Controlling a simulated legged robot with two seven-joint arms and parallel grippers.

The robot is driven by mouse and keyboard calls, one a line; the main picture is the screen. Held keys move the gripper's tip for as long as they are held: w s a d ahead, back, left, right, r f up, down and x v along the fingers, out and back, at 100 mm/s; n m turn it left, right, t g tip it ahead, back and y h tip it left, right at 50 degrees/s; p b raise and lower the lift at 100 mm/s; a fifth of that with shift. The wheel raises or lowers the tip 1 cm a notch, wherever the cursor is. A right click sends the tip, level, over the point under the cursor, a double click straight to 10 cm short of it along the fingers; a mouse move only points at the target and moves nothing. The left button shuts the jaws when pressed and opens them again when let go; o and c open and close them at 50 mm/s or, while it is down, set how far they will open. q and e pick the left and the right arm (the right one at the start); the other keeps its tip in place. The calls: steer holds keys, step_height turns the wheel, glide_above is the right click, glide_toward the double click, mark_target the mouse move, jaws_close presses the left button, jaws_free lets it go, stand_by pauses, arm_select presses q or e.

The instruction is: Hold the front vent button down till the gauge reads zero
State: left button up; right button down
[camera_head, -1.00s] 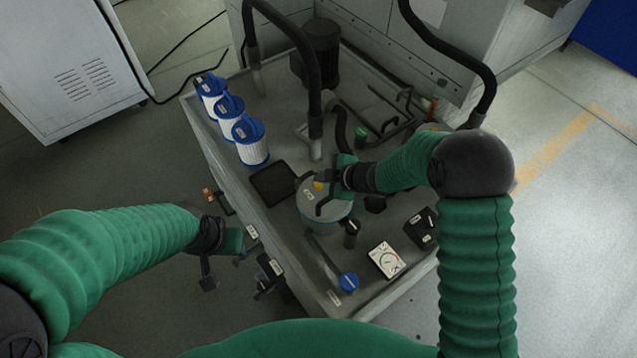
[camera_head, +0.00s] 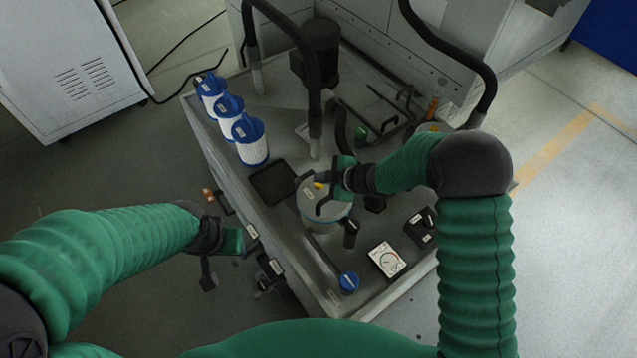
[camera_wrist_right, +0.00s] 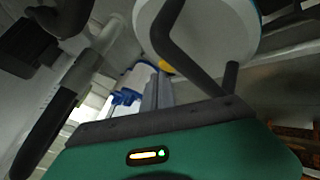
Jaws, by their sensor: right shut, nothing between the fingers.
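The front canister (camera_head: 310,212) stands in the tray, with a grey lid, a black bar handle and a yellow vent button (camera_head: 318,185) on top. My right gripper (camera_head: 322,179) is shut and empty, its tips right at the button. In the right wrist view, the shut fingers (camera_wrist_right: 158,85) point at the yellow button (camera_wrist_right: 166,68), which is partly hidden; I cannot tell whether they touch or press it. The white gauge (camera_head: 386,259) lies in front of the canister; its needle is too small to read. My left gripper (camera_head: 213,268) hangs outside the tray's left side, its opening unclear.
White filters with blue tops (camera_head: 250,143) stand along the tray's left wall. A black pad (camera_head: 272,184), a blue knob (camera_head: 348,283) and a black switch box (camera_head: 421,227) are near the canister. Black hoses (camera_head: 314,75) arch over the tray. A second canister is partly hidden behind my right arm.

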steer(key=shift+f+b, duration=0.35)
steer(key=shift+f, duration=0.2)
stand_by(2.5)
steer(key=shift+r, duration=0.1)
stand_by(0.4)
steer(key=shift+r+p, duration=0.9)
steer(key=shift+p, duration=0.1)
step_height(320, 180, up, 5)
steer(key=p, duration=0.5)
steer(key=shift+r, duration=0.1)
